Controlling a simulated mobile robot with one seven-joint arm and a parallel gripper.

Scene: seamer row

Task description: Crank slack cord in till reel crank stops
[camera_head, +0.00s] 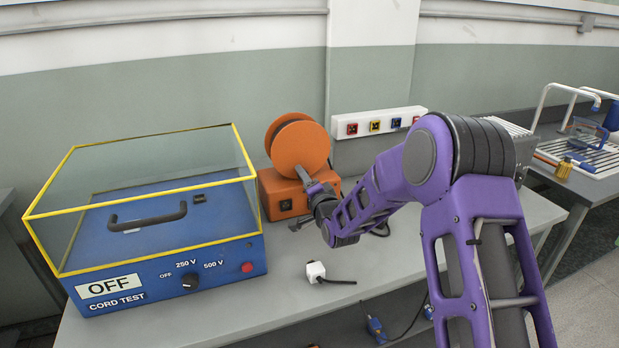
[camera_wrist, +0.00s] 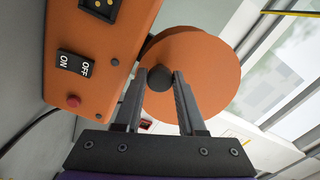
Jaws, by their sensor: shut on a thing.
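The orange cord reel (camera_head: 299,147) stands on an orange base box (camera_head: 285,195) at the back of the bench. In the wrist view the round reel face (camera_wrist: 215,62) fills the middle. A dark round crank knob (camera_wrist: 160,78) sits between the two fingers of my gripper (camera_wrist: 162,84), which is shut on it. In the head view my gripper (camera_head: 312,188) is at the reel's lower right front. The crank arm is mostly hidden. The base box shows an ON/OFF switch (camera_wrist: 76,66) and a red button (camera_wrist: 73,101) in the wrist view.
A blue cord tester (camera_head: 175,265) with a yellow-edged clear cover stands at left, its sign reading OFF. A white plug (camera_head: 316,270) with a short black cord lies on the bench (camera_head: 290,298). A white socket strip (camera_head: 370,122) is on the wall. A blue connector (camera_head: 376,329) hangs at the bench front.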

